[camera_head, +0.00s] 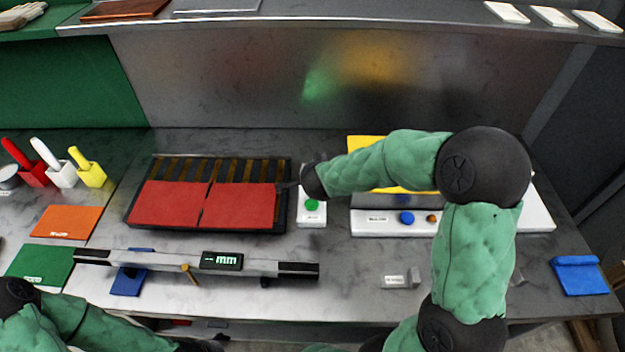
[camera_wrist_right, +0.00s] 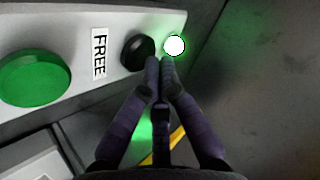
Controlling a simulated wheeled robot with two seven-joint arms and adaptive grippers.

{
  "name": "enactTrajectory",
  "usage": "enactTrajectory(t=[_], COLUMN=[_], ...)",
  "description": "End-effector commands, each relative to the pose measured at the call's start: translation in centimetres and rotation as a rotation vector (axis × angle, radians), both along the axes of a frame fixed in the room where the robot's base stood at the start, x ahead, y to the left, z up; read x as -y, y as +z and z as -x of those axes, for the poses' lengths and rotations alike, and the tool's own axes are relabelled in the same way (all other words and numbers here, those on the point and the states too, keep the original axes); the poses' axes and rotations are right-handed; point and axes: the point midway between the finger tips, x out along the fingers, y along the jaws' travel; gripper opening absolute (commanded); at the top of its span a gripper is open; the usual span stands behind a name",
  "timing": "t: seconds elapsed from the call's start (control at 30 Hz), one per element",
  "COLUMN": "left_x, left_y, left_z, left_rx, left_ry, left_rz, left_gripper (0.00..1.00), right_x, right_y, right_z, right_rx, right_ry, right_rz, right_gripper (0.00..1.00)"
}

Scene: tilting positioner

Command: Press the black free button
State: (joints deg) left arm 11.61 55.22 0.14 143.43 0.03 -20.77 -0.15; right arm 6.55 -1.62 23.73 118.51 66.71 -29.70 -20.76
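The black button (camera_wrist_right: 137,52) shows in the right wrist view on a pale panel, beside a label reading FREE (camera_wrist_right: 99,53). My right gripper (camera_wrist_right: 159,62) has its fingertips together with nothing between them. The tips appear at the lower right edge of the black button, between it and a glowing white lamp (camera_wrist_right: 174,45); I cannot tell whether they touch. In the head view, my right arm reaches left over the white button box (camera_head: 312,218) and hides the black button. My left arm is at the bottom left; its gripper is out of frame.
A large green button (camera_wrist_right: 35,80) is on the same panel, also in the head view (camera_head: 312,205). Red plates (camera_head: 240,205) lie on a dark slatted fixture left of the box. A long digital gauge (camera_head: 221,261) lies in front. A second white panel (camera_head: 375,228) stands right.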

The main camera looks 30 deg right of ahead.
Motion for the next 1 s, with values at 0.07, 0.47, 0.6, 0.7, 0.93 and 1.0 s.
enactTrajectory(t=[0.07,0.47,0.6,0.7,0.93,1.0], left_x=[0.00,0.00,0.00,0.00,0.00,0.00], left_y=[0.01,-0.17,-0.24,-0.30,-0.42,-0.47], left_z=[0.00,0.00,0.00,0.00,-0.01,0.00], left_rx=[0.000,0.000,0.000,0.000,0.000,0.000], left_ry=[0.000,0.000,0.000,0.000,0.000,0.000], left_rz=[0.000,0.000,0.000,0.000,0.000,0.000], left_gripper=[0.81,0.81,0.81,0.81,0.81,0.81], right_x=[0.01,0.01,0.01,0.00,0.00,0.00], right_y=[0.01,-0.30,-0.45,-0.55,-0.81,-0.90], right_z=[0.00,0.00,0.01,0.01,0.02,0.03], right_rx=[0.000,0.000,-0.001,-0.001,-0.001,-0.001], right_ry=[0.000,0.000,-0.001,-0.001,-0.001,-0.001], right_rz=[0.000,0.000,0.000,0.000,-0.001,-0.001], right_gripper=[0.00,0.00,0.00,0.00,0.00,0.00])
